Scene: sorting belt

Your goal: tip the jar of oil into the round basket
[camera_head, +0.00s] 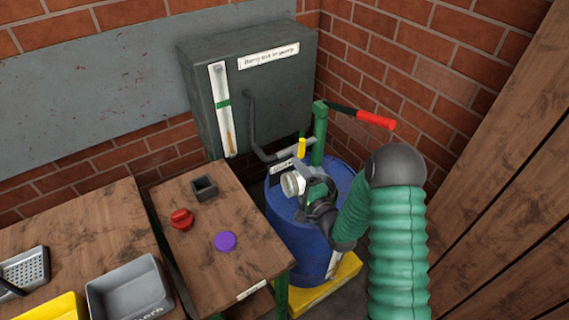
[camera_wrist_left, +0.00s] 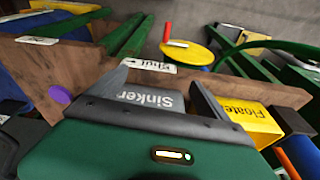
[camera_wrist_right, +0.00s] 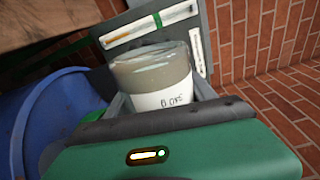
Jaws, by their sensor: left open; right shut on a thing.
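The jar (camera_wrist_right: 155,82), with a pale label and brownish contents, is held between the fingers of my right gripper (camera_head: 306,188). In the head view the jar (camera_head: 292,184) is above the blue barrel (camera_head: 290,235), looks tilted, and is partly hidden by the gripper. Its label is hard to read. My right gripper also shows in the right wrist view (camera_wrist_right: 160,105), shut on the jar. My left gripper (camera_wrist_left: 165,95) is open and empty, with the grey Sinker bin (camera_wrist_left: 150,93) showing beyond its fingers. I cannot make out a round basket in any view.
A wooden table holds a purple disc (camera_head: 225,241), a red knob-like piece (camera_head: 182,218) and a small dark square cup (camera_head: 204,187). A grey cabinet (camera_head: 250,85) and a red-handled lever (camera_head: 362,117) stand behind the barrel. A yellow bin (camera_wrist_left: 250,120) is beside the Sinker bin.

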